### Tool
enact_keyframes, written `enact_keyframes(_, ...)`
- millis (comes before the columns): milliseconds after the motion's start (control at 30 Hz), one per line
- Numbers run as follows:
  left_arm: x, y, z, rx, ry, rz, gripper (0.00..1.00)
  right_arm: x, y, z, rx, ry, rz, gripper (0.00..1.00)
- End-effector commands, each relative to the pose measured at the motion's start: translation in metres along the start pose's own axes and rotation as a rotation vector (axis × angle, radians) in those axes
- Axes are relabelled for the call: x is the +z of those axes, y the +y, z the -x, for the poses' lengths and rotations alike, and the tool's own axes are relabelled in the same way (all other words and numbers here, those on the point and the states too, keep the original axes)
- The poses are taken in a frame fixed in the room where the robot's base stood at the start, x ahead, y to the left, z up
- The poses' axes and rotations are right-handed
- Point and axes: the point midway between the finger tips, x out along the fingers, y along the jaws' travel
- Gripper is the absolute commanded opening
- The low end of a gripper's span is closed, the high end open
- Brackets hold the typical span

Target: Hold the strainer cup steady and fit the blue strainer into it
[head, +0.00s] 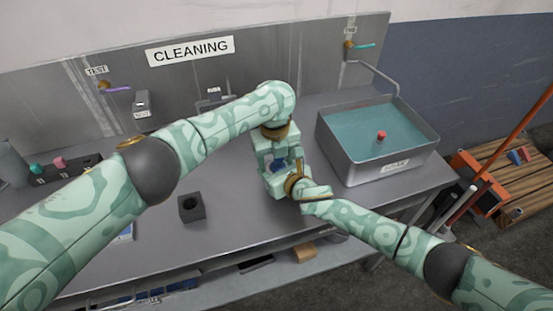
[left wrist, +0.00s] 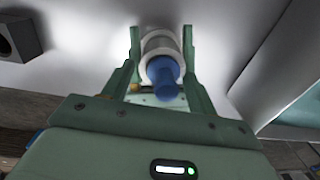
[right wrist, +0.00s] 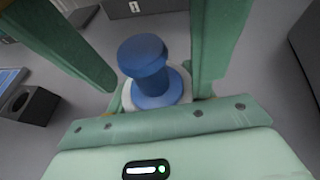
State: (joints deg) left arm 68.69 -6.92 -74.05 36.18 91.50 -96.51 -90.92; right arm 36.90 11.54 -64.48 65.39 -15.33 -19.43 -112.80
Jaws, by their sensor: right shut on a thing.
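The blue strainer (right wrist: 146,62), spool-shaped with a knob on top, stands upright in the white strainer cup (right wrist: 184,86) in the right wrist view. In the left wrist view the blue strainer (left wrist: 163,74) is inside the pale rim of the cup (left wrist: 160,46), between my left fingers. My left gripper (head: 281,178) points down over them, its fingers open on either side with slight gaps. My right gripper (head: 296,186) is shut on the cup from the right, low over the table. How deep the strainer sits is hard to tell.
A metal basin (head: 343,162) of water with a red-topped thing (head: 381,135) stands at the right. A dark block with a hole (head: 191,208) sits left of the grippers. Clear grey table (head: 235,225) lies in front. A tap rises behind the basin.

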Motion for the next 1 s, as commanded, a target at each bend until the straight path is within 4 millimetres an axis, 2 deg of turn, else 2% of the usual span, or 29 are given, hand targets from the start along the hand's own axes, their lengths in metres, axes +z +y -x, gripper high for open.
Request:
enact_keyframes(233,-0.002,-0.001,-0.001,-0.002,0.004,-0.001,0.62,0.001,0.006,0.000,0.010,-0.004,0.002,0.26)
enact_keyframes(333,-0.003,-0.002,0.006,-0.003,0.004,-0.004,0.62,0.002,0.006,0.000,0.011,-0.004,0.002,0.26)
enact_keyframes(467,-0.002,-0.002,0.029,-0.005,0.002,-0.004,0.62,0.001,0.005,0.000,0.008,-0.003,0.001,0.26)
enact_keyframes(733,-0.001,-0.002,0.092,-0.003,-0.001,-0.002,0.62,0.001,0.004,0.000,0.006,-0.003,0.001,0.26)
enact_keyframes(900,0.000,-0.001,0.115,-0.001,-0.001,0.000,0.62,0.001,0.003,0.000,0.006,-0.003,0.001,0.26)
enact_keyframes(1000,0.000,-0.001,0.119,0.000,0.000,0.000,0.62,0.001,0.003,0.000,0.005,-0.002,0.001,0.26)
